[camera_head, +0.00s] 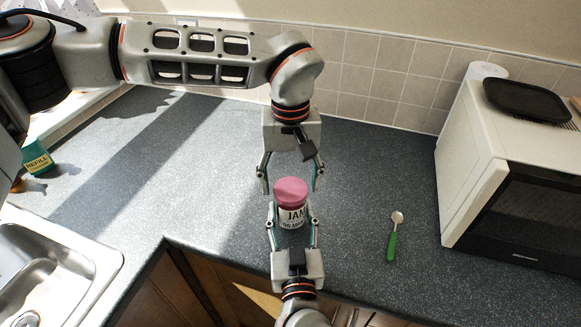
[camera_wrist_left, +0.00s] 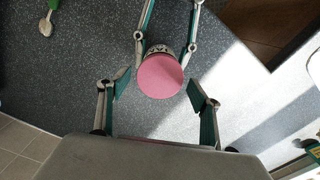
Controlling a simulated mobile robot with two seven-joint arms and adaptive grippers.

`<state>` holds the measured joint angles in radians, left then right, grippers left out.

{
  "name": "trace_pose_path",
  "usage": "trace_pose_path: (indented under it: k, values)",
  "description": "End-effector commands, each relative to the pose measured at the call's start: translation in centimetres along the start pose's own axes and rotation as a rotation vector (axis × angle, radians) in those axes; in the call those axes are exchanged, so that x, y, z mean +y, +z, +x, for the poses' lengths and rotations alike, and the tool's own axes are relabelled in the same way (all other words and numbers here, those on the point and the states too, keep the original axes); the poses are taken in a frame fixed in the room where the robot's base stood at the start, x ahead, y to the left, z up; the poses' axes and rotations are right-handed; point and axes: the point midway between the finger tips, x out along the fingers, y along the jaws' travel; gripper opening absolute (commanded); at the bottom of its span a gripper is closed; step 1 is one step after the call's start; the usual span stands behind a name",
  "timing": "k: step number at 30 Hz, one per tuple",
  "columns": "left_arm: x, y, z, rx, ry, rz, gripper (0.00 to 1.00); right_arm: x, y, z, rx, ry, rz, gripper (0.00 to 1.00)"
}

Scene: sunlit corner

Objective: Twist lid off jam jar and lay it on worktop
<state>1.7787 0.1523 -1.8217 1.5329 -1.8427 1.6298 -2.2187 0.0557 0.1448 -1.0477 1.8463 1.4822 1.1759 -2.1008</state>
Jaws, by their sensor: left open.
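The jam jar (camera_head: 292,217) is upright, with a white label and a pink lid (camera_head: 290,190) on top. In the left wrist view the lid (camera_wrist_left: 160,77) shows as a pink disc, hiding most of the jar. My left gripper (camera_head: 290,184) comes in from behind the jar. It is open, its fingers on either side of the lid with gaps between. My right gripper (camera_head: 291,228) comes from the front edge, its fingers against both sides of the jar body. Whether the jar's base touches the worktop (camera_head: 360,190) is hidden.
A green-handled spoon (camera_head: 393,237) lies right of the jar. A white microwave (camera_head: 485,170) with a black tray (camera_head: 527,99) on top stands at the right. A sink (camera_head: 50,265) and a refill box (camera_head: 37,158) are at the left. The worktop between jar and spoon is clear.

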Motion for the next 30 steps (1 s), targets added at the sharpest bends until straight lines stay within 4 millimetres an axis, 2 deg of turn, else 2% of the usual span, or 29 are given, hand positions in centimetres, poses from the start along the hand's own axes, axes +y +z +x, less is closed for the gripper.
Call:
trace_pose_path:
  k: [6, 14, 18, 19, 25, 30]
  values:
    - [-0.01, 0.03, 1.37, -0.001, -0.001, 0.000, 0.64, 0.01, 0.03, 0.00, -0.001, 0.000, 0.000, 0.00]
    - [-0.01, 0.00, 1.45, 0.000, -0.001, -0.001, 0.64, 0.00, 0.03, 0.01, -0.001, 0.000, 0.000, 0.00]
    - [-0.01, 0.00, 1.43, 0.000, -0.001, -0.001, 0.28, 0.00, 0.03, 0.01, -0.001, 0.000, 0.000, 0.00]
    - [-0.01, 0.00, 1.43, 0.000, -0.001, -0.001, 0.24, 0.00, 0.03, 0.01, -0.001, 0.000, 0.000, 0.00]
    - [-0.02, -0.01, 1.42, 0.001, -0.001, -0.044, 0.24, 0.00, 0.03, 0.01, -0.001, 0.000, 0.000, 0.00]
    - [-0.03, -0.03, 1.40, 0.001, -0.001, -0.287, 0.24, 0.01, 0.03, 0.01, -0.001, 0.000, 0.000, 0.00]
